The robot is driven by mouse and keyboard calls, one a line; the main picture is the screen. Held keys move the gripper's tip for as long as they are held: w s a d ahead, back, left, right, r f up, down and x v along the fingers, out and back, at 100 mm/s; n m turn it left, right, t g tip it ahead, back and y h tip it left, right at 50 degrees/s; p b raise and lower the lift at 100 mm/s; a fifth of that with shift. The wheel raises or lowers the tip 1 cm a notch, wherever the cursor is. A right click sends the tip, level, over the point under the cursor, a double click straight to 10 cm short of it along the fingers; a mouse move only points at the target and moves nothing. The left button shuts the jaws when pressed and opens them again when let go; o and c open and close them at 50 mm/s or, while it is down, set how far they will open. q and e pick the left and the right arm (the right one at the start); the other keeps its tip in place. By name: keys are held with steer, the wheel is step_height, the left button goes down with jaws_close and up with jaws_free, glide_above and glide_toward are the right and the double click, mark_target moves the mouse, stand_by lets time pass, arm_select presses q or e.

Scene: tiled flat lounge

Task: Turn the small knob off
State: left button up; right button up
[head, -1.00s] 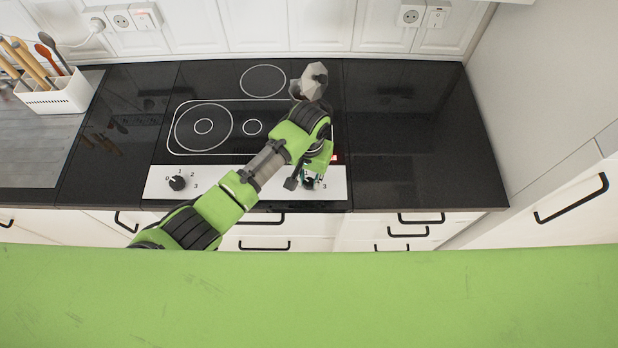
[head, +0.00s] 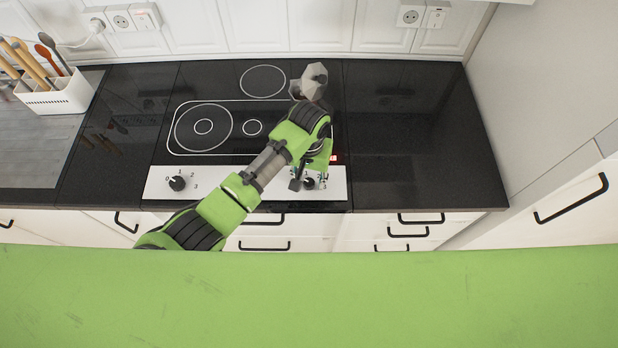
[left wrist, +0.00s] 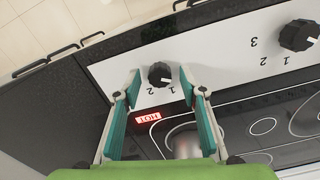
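The small black knob (head: 309,184) is at the right end of the white control panel (head: 240,183), partly hidden by my left gripper (head: 309,180) in the head view. In the left wrist view the small knob (left wrist: 160,74) lies between the two teal fingertips of my left gripper (left wrist: 161,72). A gap shows on both sides, so the gripper is open around the knob and not closed on it. The numerals 1 and 2 show beside the knob, and its pale mark faces the side of the 1. My right gripper is in neither view.
A larger black knob (head: 177,183) is at the panel's left end. A red HOT light (left wrist: 148,117) glows on the black cooktop (head: 215,145). A metal moka pot (head: 314,80) stands behind my left arm. A utensil holder (head: 58,95) is at the far left. The right counter is clear.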

mark_target(309, 181)
arm_select(q)
step_height(309, 181, up, 12)
stand_by(0.6)
stand_by(0.5)
